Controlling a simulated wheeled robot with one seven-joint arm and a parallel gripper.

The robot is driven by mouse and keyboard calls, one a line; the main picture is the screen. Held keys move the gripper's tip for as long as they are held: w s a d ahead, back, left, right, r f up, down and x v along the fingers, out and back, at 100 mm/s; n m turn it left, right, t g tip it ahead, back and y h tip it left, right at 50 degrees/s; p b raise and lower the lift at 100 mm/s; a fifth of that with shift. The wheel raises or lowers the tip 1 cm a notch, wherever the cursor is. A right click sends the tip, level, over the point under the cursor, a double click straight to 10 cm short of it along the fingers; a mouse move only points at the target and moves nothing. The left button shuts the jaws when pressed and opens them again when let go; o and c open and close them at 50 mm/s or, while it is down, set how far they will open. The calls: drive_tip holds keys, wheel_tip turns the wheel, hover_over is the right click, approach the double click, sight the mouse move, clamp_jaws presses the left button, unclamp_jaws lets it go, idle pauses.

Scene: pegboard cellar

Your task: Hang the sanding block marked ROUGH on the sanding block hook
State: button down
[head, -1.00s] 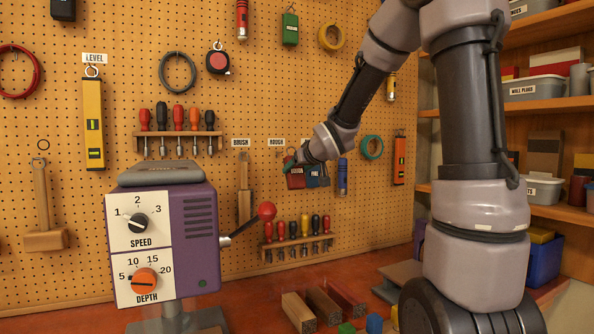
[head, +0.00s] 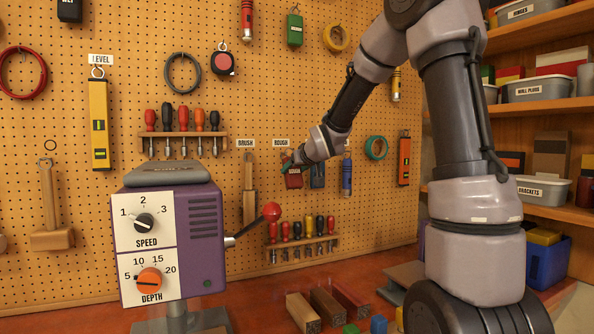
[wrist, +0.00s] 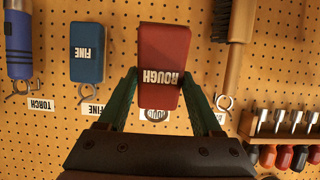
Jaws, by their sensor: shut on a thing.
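The red sanding block marked ROUGH (wrist: 163,60) is held between the green fingers of my gripper (wrist: 158,80). The wrist view shows the pegboard upside down, with the block in front of it. In the head view the red block (head: 294,179) is just below and slightly right of the ROUGH label (head: 281,142), with my gripper (head: 289,166) at its top. The hook under that label is hidden by block and gripper. I cannot tell whether the block touches a hook.
The blue FINE block (wrist: 88,52) hangs on one side, with the torch (wrist: 18,40) beyond it. The brush (wrist: 232,45) hangs close on the other side. A screwdriver rack (head: 303,243) is below. The purple machine (head: 170,240) with its red-knobbed lever (head: 271,212) stands left.

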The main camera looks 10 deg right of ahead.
drive_tip(key=shift+w+a+f, duration=0.1)
drive_tip(key=shift+w+a, duration=0.05)
drive_tip(key=shift+w, duration=0.65)
drive_tip(key=shift+w+a+f, duration=0.1)
drive_tip(key=shift+w+a, duration=0.05)
drive_tip(key=shift+w, duration=0.6)
drive_tip(key=shift+w+a+f, duration=0.1)
drive_tip(key=shift+w+f, duration=0.2)
drive_tip(key=shift+w, duration=0.25)
unclamp_jaws()
drive_tip(key=s+d+r+m+g+h, duration=0.1)
drive_tip(key=s+d+r, duration=0.15)
drive_tip(key=s, duration=0.55)
drive_tip(key=s+d+r+m+g+h, duration=0.1)
drive_tip(key=s+d+m, duration=0.15)
drive_tip(key=s, duration=0.55)
drive_tip(key=s+d+r+h, duration=0.1)
drive_tip(key=s+d+r, duration=0.15)
drive_tip(key=s, duration=0.55)
drive_tip(key=s+a+f+m+g+y, duration=0.1)
drive_tip(key=s+f+g, duration=0.1)
drive_tip(key=s, duration=0.7)
drive_tip(key=s+a+f+m+g+y, duration=0.1)
drive_tip(key=s+f+m+g, duration=0.1)
drive_tip(key=s, duration=0.6)
drive_tip(key=shift+s+f+y, duration=0.3)
drive_tip(key=shift+s, duration=0.05)
